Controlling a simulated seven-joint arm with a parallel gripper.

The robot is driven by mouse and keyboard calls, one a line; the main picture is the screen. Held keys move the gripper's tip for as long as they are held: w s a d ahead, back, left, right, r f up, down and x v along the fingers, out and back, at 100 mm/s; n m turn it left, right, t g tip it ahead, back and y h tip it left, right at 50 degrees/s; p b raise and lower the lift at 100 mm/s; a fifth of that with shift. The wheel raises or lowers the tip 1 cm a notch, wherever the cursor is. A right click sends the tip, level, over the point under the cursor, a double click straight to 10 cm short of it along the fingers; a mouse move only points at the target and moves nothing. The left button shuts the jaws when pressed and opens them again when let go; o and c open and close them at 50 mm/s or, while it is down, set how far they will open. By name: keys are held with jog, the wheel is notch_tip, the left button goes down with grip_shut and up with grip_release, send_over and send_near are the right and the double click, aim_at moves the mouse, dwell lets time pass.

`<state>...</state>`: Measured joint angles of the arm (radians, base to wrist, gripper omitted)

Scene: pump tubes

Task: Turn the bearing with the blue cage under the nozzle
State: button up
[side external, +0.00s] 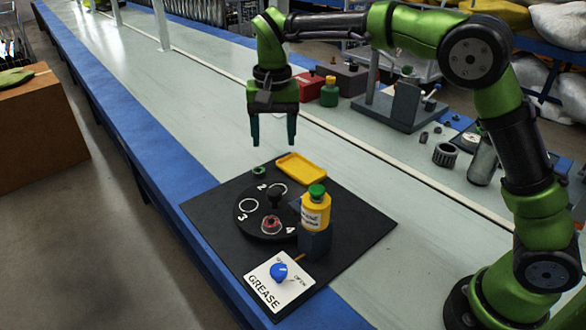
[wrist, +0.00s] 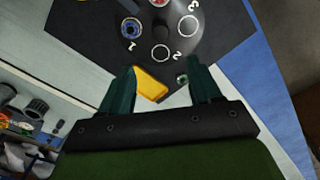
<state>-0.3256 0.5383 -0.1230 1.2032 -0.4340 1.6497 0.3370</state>
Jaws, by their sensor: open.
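A round black turntable (side external: 247,221) with numbered ringed stations and a dark central knob (side external: 275,198) lies on a black mat. In the wrist view, a bearing with a blue cage (wrist: 131,28) sits at station 1; in the side view I cannot make it out. A red bearing (side external: 271,224) sits by station 4. Stations 2 and 3 are empty rings. A yellow grease bottle (side external: 316,212) with a green cap stands in a dark holder (side external: 315,243) at the turntable's edge; its nozzle is not clear. My gripper (side external: 273,143) is open and empty, above the mat's far side.
A yellow tray (side external: 301,169) and a small green ring-shaped part (side external: 259,170) lie beyond the turntable. A white GREASE plate (side external: 279,283) with a blue knob (side external: 279,270) lies in front. Bottles, a dark stand (side external: 399,110) and loose parts are farther back.

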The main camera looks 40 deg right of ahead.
aim_at(274, 191)
jog(key=shift+m, duration=0.9)
notch_tip(274, 191, down, 15)
jog(key=shift+w+a+r, duration=0.15)
jog(key=shift+r, duration=0.05)
jog(key=shift+c, duration=0.3)
grip_shut()
